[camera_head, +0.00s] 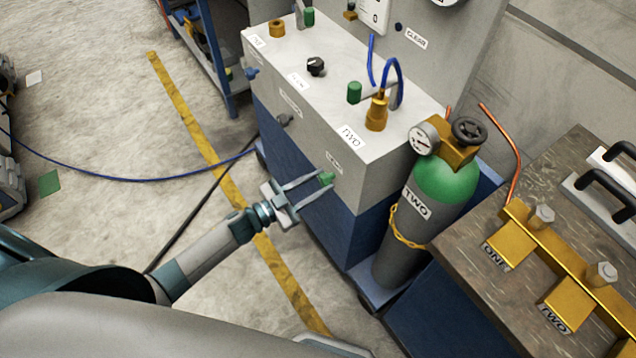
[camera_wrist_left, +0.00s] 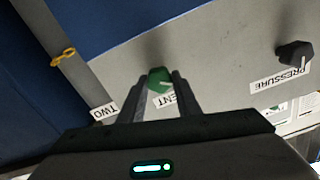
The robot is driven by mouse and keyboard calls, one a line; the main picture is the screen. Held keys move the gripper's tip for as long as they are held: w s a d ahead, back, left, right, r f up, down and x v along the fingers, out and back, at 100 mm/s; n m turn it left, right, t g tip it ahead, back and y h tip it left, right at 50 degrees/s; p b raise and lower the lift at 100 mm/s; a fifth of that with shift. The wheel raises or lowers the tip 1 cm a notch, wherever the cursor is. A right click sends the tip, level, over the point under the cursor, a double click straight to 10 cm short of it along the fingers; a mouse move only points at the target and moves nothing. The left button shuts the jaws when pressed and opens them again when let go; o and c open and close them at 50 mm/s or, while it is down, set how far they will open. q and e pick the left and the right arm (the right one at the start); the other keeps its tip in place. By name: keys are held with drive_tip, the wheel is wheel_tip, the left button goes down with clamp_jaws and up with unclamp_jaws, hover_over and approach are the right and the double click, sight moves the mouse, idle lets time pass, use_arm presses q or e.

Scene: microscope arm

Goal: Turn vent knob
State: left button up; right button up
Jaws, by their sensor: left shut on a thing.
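The green vent knob (camera_head: 326,178) is on the front face of the grey and blue cabinet, below a small label. My left gripper (camera_head: 318,180) reaches it from the left, with its two fingers on either side of the knob. In the left wrist view the green knob (camera_wrist_left: 160,79) sits between the fingertips (camera_wrist_left: 158,84), above a label partly hidden by a finger that reads "ENT". The left gripper is shut on the knob. My right gripper is not in view.
A dark pressure knob (camera_wrist_left: 295,54) is on the same panel. A green-topped gas cylinder (camera_head: 436,205) marked TWO stands right of the cabinet (camera_head: 345,150). A wooden bench (camera_head: 480,245) with brass fittings is at right. The floor at left is open, crossed by hoses.

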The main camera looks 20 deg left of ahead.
use_arm(q)
drive_tip(key=shift+m, duration=1)
drive_tip(key=m+b, duration=0.2)
drive_tip(key=m, duration=0.4)
drive_tip(key=shift+f, duration=0.15)
drive_tip(key=shift+m+b, duration=0.4)
drive_tip(key=shift+m, duration=0.6)
drive_tip(key=shift+m+b, duration=0.45)
drive_tip(key=shift+m, duration=0.55)
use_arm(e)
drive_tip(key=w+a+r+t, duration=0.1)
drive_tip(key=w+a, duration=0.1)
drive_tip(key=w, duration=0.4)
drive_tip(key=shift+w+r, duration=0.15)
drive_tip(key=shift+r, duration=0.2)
use_arm(q)
drive_tip(key=o, duration=1.1)
drive_tip(key=shift+c, duration=0.2)
drive_tip(key=shift+s, duration=0.1)
